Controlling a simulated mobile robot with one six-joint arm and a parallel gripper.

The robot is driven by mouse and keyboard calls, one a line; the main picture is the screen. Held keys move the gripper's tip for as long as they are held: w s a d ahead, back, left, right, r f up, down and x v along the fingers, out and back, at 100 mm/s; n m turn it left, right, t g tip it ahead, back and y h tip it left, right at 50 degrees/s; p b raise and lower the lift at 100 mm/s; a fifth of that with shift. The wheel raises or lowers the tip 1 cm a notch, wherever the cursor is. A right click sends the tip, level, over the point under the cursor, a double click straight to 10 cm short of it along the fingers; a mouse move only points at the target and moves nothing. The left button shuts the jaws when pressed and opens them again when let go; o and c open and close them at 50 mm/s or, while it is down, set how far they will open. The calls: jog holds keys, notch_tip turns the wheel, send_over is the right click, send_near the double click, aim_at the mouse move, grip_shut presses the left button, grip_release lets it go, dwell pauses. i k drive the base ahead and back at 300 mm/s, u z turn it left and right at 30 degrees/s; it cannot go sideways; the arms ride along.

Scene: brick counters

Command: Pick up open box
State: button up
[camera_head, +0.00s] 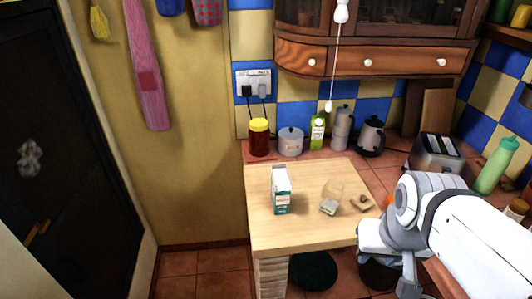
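A white and teal carton (281,190) stands upright on the pale wooden counter top, left of centre; I cannot tell whether its top is open. A small see-through container (331,198) with something pale in its bottom stands to its right. I cannot tell for sure which of the two is the open box. My gripper (408,280) is at the lower right, in front of the counter's right side and apart from both. Its fingers are mostly hidden or unclear, so its opening does not show.
Small brown pieces (360,203) lie right of the see-through container. Along the back wall stand a yellow-lidded jar (259,138), a grey pot (290,142), a green bottle (317,131), kettles and a toaster (436,153). The wooden top's front left (285,237) is clear.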

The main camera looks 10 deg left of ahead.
aim_at(281, 183)
jog(key=u, duration=0.55)
jog(key=i, duration=0.8)
jog(key=u, duration=0.45)
jog(key=k, duration=0.95)
jog(key=u, duration=0.15)
jog(key=i, duration=0.95)
jog(key=z, duration=0.05)
